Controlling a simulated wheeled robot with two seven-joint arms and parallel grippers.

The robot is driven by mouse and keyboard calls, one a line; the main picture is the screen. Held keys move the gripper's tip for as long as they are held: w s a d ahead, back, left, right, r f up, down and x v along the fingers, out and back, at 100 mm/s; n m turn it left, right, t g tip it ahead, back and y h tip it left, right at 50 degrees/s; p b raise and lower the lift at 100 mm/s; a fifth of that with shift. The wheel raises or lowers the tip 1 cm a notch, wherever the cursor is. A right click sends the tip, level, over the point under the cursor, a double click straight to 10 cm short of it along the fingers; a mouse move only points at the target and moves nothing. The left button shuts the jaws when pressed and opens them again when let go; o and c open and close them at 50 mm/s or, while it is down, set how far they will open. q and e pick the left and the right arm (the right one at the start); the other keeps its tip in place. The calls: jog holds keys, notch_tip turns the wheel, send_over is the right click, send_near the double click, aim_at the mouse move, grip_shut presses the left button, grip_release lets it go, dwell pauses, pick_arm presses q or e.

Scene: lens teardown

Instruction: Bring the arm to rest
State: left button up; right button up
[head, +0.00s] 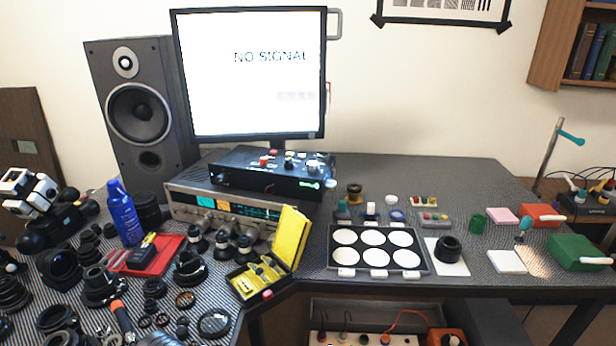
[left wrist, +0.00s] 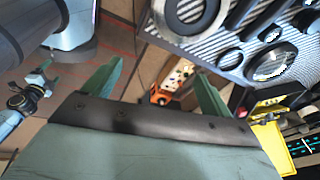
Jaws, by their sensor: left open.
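My left gripper (left wrist: 158,78) shows in the left wrist view, with its two green fingers spread apart. Nothing is between the fingers. Behind the gap I see the floor and a white and orange box with knobs (left wrist: 178,75) below the desk. The gripper appears to be beside the front edge of the desk, not over its middle. The lens parts on the desk lie up and to the right of the fingers in this view. I cannot make out either gripper in the head view.
Lens rings and barrels crowd the left desk, including a large ring (head: 214,323). A yellow case (head: 289,238) stands open near the inner corner. A tray with white discs (head: 334,262) lies right of it. A speaker (head: 110,160) and a monitor (head: 250,110) stand behind.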

pick_arm(q)
jog(key=s+a+r+n+t+y, duration=0.1)
jog(key=s+a+r+n, duration=0.1)
jog(key=s+n, duration=0.5)
jog(key=s+a+r+n+t, duration=0.1)
jog(key=s+a+n, duration=0.2)
jog(key=s+n, duration=0.4)
notch_tip(320, 180, down, 25)
jog(key=s+g, duration=0.2)
jog(key=s+a+f+g, duration=0.1)
jog(key=s+a+f, duration=0.2)
jog(key=s+f, duration=1.1)
jog(key=shift+s+a+m+y, duration=0.4)
jog(key=shift+s, duration=0.8)
pick_arm(e)
jog(key=shift+w, duration=0.45)
